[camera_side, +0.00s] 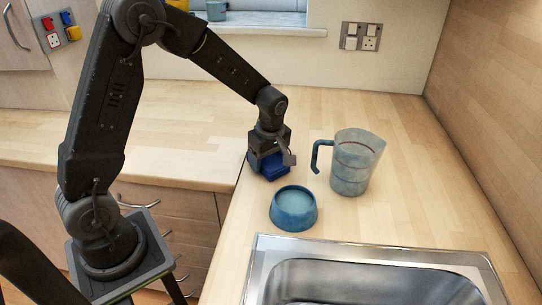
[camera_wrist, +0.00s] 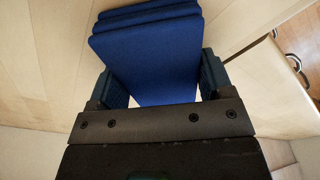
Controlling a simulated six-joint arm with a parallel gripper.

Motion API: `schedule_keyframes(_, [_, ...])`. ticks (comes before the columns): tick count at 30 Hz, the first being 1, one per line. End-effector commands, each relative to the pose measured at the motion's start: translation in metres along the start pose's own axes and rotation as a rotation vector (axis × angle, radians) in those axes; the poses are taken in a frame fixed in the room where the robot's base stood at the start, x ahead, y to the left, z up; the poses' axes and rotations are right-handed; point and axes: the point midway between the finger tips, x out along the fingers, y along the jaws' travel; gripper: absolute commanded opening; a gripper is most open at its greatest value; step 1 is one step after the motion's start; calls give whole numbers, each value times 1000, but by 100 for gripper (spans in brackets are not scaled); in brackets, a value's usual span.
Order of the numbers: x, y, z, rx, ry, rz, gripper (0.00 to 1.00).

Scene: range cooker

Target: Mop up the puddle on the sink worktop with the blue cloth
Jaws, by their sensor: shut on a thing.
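The blue cloth (camera_side: 272,166) is a dark blue folded pad under my gripper (camera_side: 268,153) in the side view. In the wrist view the cloth (camera_wrist: 150,55) fills the space between the two fingers of my gripper (camera_wrist: 158,80), which is shut on it. The cloth is at or just above the worktop (camera_side: 400,210), near its left edge; I cannot tell whether it touches. I cannot make out a puddle in either view; it may be hidden by the cloth or gripper.
A blue bowl (camera_side: 293,210) stands just in front of the cloth. A clear measuring jug (camera_side: 352,165) with a blue handle stands to the right. The steel sink (camera_side: 380,270) is at the front. The worktop behind the jug is clear. Wall sockets (camera_side: 360,37) are at the back.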

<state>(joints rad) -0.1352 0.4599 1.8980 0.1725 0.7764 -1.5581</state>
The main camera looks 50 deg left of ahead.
Motion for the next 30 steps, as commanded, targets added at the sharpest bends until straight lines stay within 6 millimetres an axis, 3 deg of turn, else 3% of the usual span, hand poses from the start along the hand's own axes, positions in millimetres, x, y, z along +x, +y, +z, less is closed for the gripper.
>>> schedule_keyframes(2, [-18,1,-2,-2,0,8,52])
schedule_keyframes(30, [-77,0,-9,-1,0,2,52])
